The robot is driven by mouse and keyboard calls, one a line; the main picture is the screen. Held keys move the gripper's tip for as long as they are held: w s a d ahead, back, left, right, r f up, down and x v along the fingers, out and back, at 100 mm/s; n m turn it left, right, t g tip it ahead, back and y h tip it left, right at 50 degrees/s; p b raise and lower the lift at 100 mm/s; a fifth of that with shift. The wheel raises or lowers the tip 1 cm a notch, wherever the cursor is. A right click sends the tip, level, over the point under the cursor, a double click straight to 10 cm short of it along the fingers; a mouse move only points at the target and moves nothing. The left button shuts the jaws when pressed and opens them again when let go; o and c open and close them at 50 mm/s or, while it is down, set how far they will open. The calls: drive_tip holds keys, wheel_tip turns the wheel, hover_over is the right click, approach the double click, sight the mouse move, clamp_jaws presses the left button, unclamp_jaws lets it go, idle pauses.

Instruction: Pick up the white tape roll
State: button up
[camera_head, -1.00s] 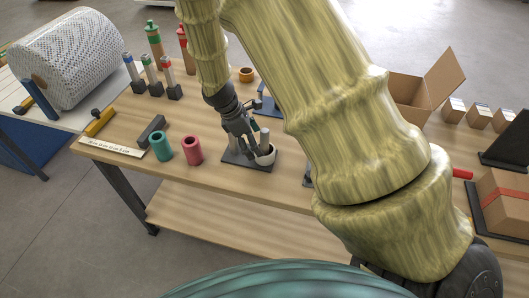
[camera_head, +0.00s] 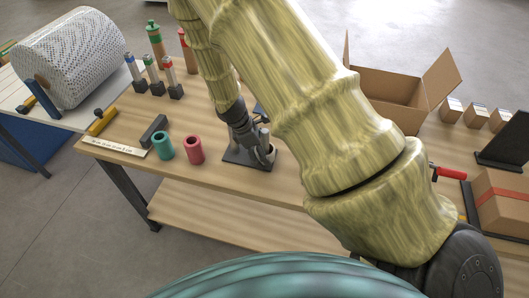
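The white tape roll (camera_head: 270,153) is at the right part of a small dark base plate (camera_head: 236,157), near the front edge of the wooden table. It is partly hidden by my gripper. My gripper (camera_head: 262,157) points down at the roll, its dark fingers overlapping it in the picture. I cannot tell whether the fingers are around the roll, touching it or just in front of it. A light grey post (camera_head: 264,136) stands behind the fingers on the same plate.
A red roll (camera_head: 195,150) and a teal roll (camera_head: 163,146) stand left of the plate. A dark block (camera_head: 153,131) and a labelled strip (camera_head: 117,147) lie farther left. An open cardboard box (camera_head: 390,97) is behind my arm, with a taped box (camera_head: 503,205) at right.

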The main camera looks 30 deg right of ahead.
drive_tip(key=c, duration=1.1)
drive_tip(key=shift+r, duration=0.15)
